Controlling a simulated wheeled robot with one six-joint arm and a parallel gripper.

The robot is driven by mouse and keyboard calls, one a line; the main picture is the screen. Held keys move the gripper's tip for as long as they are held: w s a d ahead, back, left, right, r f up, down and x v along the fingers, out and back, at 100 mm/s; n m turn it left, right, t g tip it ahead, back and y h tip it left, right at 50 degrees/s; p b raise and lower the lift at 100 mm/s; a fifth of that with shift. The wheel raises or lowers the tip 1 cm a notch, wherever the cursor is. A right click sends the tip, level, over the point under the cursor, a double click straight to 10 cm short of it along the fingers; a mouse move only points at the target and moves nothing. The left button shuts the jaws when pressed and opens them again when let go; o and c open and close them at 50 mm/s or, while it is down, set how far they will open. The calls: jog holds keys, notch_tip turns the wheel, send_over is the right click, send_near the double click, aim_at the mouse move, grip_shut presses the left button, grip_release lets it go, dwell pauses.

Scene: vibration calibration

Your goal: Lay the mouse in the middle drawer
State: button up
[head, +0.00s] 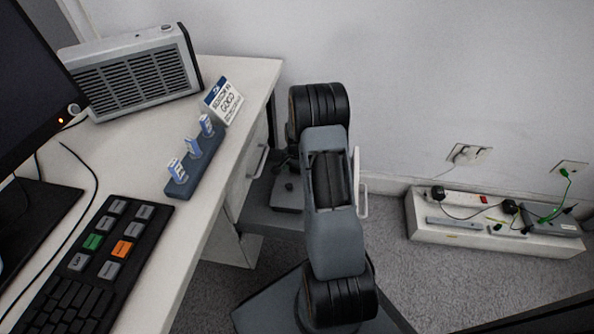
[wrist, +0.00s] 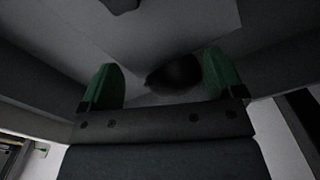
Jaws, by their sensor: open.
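A dark rounded thing, which looks like the mouse (wrist: 174,76), lies on a pale surface between and just beyond my fingertips in the wrist view. My gripper (wrist: 163,78) has its two green fingers apart, and I cannot see either touching the mouse. Dark side walls show around it, so it appears to be inside the open drawer (head: 258,203). In the head view this drawer is pulled out beneath a shut drawer (head: 244,172) with a white handle. My arm hides much of the open drawer, and the fingers and mouse cannot be made out there.
The desk (head: 150,150) holds a monitor (head: 25,90), a black keyboard (head: 100,260), a grey vented box (head: 135,72), a blue rack (head: 197,160) and a small sign (head: 223,101). A white floor box (head: 450,235) with cables stands at the right wall. Carpet between is clear.

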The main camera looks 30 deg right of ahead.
notch_tip(320, 180, up, 13)
jog(key=p, duration=0.5)
dwell(0.4)
